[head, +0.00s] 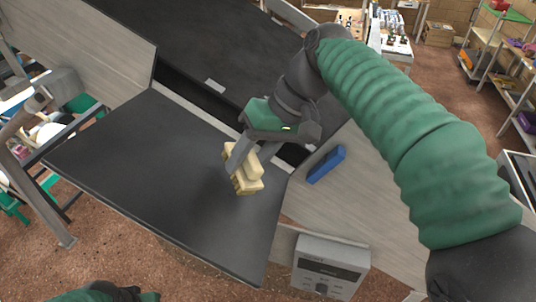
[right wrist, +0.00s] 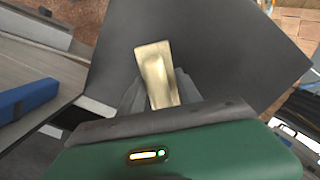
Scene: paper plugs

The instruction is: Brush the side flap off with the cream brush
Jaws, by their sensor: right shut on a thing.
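The side flap (head: 140,170) is a broad, dark, flat panel at the left middle of the head view. It looks bare where it shows. It also fills the background of the right wrist view (right wrist: 220,60). My right gripper (head: 240,162) is shut on the cream brush (head: 248,176), near the flap's right side. The brush head is low over the flap; I cannot tell if it touches. In the right wrist view the brush (right wrist: 156,72) sticks out between the fingers. My left gripper's fingers do not show.
A blue block (head: 326,164) lies on the pale panel right of the flap. A dark belt (head: 200,45) runs behind, with a small light piece (head: 215,86) at its edge. A grey control box (head: 330,265) stands at the front right. Shelves (head: 510,60) are far right.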

